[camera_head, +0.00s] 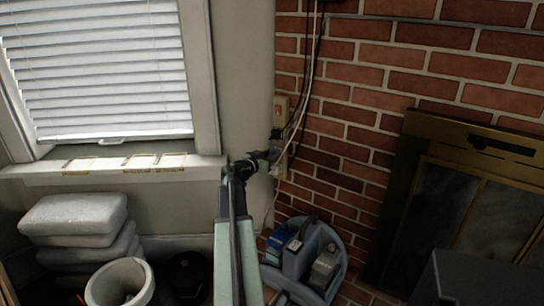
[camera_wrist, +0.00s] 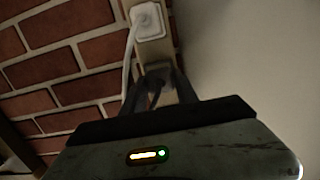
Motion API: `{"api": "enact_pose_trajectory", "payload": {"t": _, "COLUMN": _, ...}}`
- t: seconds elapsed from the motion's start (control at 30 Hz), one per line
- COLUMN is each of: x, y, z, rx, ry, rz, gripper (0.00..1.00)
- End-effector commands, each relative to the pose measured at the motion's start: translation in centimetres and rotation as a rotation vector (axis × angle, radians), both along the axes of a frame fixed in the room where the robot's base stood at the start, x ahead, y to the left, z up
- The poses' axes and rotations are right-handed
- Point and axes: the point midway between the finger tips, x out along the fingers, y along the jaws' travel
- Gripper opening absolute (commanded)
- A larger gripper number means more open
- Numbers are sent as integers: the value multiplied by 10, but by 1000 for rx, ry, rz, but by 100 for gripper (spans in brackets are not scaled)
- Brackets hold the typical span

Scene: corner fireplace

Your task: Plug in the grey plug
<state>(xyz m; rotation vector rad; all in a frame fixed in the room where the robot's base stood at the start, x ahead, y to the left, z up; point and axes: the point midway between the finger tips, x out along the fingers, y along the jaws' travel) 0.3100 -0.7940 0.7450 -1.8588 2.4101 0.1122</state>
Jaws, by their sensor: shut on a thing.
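My gripper (camera_head: 270,157) reaches the power strip (camera_head: 281,108) on the wall where the plaster meets the brick. In the wrist view my two dark fingers (camera_wrist: 160,84) are shut on a small greyish thing, which I take to be the grey plug (camera_wrist: 156,96). It is mostly hidden between the fingers, right at the lower part of the strip. I cannot tell whether its prongs are in a socket. A white plug (camera_wrist: 147,20) with a white cord sits in the strip just above my fingers.
Dark and white cables (camera_head: 311,75) run down the brick wall beside the strip. A windowsill (camera_head: 110,172) is on the left, above stacked cushions (camera_head: 72,215) and a white pot (camera_head: 118,283). A grey-blue caddy (camera_head: 325,270) stands below, and a brass-framed fireplace (camera_head: 405,185) is on the right.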

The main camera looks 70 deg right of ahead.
Motion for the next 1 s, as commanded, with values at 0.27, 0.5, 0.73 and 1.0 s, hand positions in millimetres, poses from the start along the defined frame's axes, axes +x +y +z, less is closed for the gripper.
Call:
{"api": "enact_pose_trajectory", "payload": {"t": 0.27, "x": 0, "y": 0, "z": 0, "rx": 0, "ry": 0, "rz": 0, "gripper": 0}}
{"api": "enact_pose_trajectory", "payload": {"t": 0.5, "x": 0, "y": 0, "z": 0, "rx": 0, "ry": 0, "rz": 0, "gripper": 0}}
{"api": "enact_pose_trajectory", "payload": {"t": 0.73, "x": 0, "y": 0, "z": 0, "rx": 0, "ry": 0, "rz": 1, "gripper": 0}}
{"api": "enact_pose_trajectory", "payload": {"t": 1.0, "x": -1, "y": -5, "z": 0, "rx": 0, "ry": 0, "rz": 0, "gripper": 0}}
